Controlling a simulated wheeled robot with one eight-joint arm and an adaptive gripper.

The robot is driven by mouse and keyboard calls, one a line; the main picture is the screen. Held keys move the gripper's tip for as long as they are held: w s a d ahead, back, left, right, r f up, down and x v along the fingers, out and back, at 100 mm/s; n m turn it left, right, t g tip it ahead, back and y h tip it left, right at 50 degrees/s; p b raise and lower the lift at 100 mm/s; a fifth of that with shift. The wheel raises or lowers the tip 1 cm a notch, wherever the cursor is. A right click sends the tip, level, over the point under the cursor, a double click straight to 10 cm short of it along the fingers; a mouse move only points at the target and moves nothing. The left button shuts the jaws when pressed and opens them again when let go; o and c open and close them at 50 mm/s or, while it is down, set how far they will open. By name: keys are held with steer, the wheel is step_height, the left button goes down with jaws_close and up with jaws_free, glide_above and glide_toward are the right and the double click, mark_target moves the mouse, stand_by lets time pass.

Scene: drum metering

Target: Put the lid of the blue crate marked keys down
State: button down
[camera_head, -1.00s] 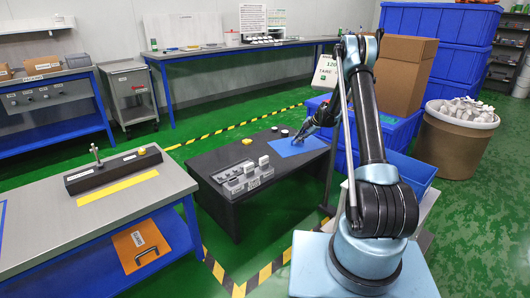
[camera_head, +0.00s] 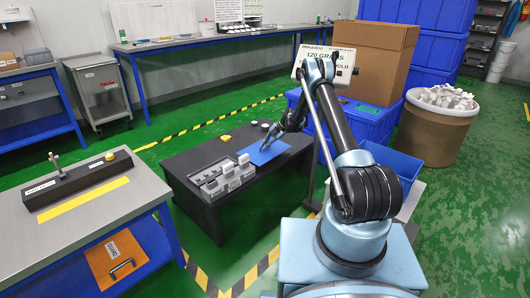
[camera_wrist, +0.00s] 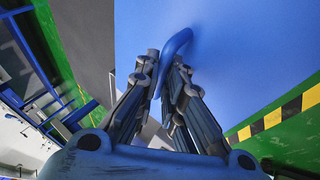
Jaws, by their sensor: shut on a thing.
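A flat blue lid (camera_head: 268,153) shows over the right end of the low dark table in the head view. In the wrist view the lid (camera_wrist: 240,60) fills the upper middle, with a raised blue bar handle (camera_wrist: 178,43). My gripper (camera_head: 270,138) is above the lid. In the wrist view my gripper (camera_wrist: 166,68) has its fingers on both sides of the handle, shut on it. I cannot tell whether the lid touches the table. A blue crate (camera_head: 408,167) stands partly behind my arm; no keys marking is readable.
The dark table (camera_head: 190,158) carries a grey block rack (camera_head: 222,180) and a yellow button (camera_head: 225,137). Blue bins (camera_head: 370,122), a cardboard box (camera_head: 373,58) and a full brown barrel (camera_head: 432,133) stand at right. A steel bench (camera_head: 95,210) is at left. Green floor lies between.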

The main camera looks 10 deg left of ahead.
mark_target(266, 150)
steer(key=shift+d+f, duration=0.1)
steer(key=shift+f, duration=1.9)
steer(key=c, duration=1.7)
jaws_free()
steer(key=shift+v, duration=3.8)
